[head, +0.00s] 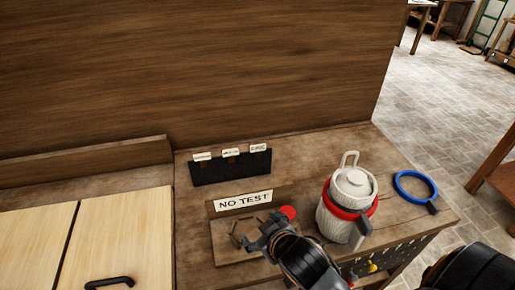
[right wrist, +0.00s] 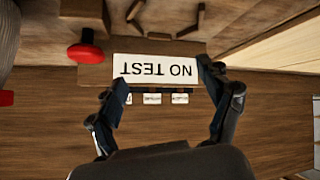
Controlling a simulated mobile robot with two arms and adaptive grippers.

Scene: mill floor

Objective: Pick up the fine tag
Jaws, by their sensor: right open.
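Three small white tags stand in a row on a black rack (head: 230,169) against the back wall: a left tag (head: 202,156), a middle tag (head: 231,152) and a right tag (head: 258,147). Their print is too small to read surely, so I cannot tell which is the fine one. The tags also show in the right wrist view, upside down, beyond the sign (right wrist: 180,98). My right gripper (head: 259,231) is open and empty, in front of the rack near the NO TEST sign. Its fingers (right wrist: 165,84) spread either side of the sign. My left gripper is not in view.
The NO TEST sign (head: 243,199) stands between my right gripper and the rack. A red knob (head: 288,212) is close to the gripper. A white jug with a red band (head: 352,190) and a blue ring (head: 415,172) stand right. A cabinet (head: 120,240) is left.

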